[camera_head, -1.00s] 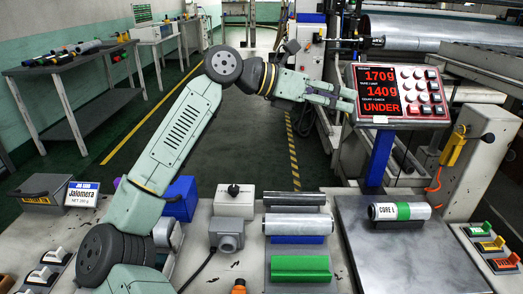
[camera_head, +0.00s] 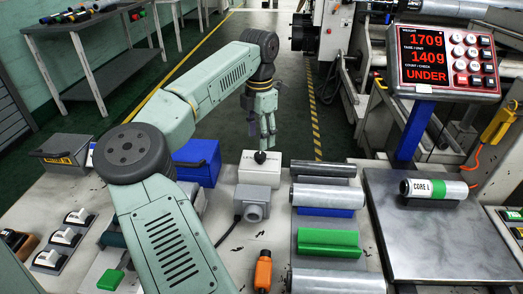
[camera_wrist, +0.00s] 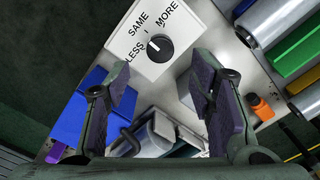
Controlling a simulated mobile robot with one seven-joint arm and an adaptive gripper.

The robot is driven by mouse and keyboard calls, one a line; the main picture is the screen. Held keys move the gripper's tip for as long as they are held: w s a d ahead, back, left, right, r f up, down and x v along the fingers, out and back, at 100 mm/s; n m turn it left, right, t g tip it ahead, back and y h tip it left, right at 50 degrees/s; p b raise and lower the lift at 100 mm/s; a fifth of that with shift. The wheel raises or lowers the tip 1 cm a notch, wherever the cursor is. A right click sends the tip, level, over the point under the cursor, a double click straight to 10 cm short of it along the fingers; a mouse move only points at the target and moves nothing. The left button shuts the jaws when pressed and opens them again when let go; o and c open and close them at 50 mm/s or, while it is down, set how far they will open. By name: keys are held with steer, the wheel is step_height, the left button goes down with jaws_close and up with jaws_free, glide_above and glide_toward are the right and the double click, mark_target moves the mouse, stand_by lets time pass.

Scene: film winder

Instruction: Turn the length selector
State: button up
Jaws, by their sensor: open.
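The length selector is a white box (camera_head: 262,172) with a black knob (camera_head: 260,157) on top, standing at the back of the bench in the head view. In the wrist view the box (camera_wrist: 135,65) shows the words LESS, SAME and MORE around the black knob (camera_wrist: 158,47). My gripper (camera_head: 267,138) hangs just above the knob in the head view. In the wrist view my gripper (camera_wrist: 160,95) is open and empty, its two dark fingers apart, with the knob beyond them.
A grey box with a cable (camera_head: 254,203) stands just in front of the selector. A blue bin (camera_head: 200,160) is to its left and film rolls (camera_head: 328,195) lie to its right. A display (camera_head: 445,60) reads UNDER.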

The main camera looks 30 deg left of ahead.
mark_target(260, 154)
step_height(260, 154, down, 6)
steer(key=shift+f, duration=0.1)
steer(key=shift+c, duration=0.2)
steer(key=c, duration=1.1)
steer(key=shift+c, duration=0.2)
steer(key=shift+m+p, duration=0.4)
steer(key=m+p, duration=0.1)
steer(key=m, duration=0.4)
steer(key=shift+m+p, duration=0.3)
steer(key=m+p, duration=0.1)
steer(key=m, duration=0.4)
steer(key=shift+m, duration=0.4)
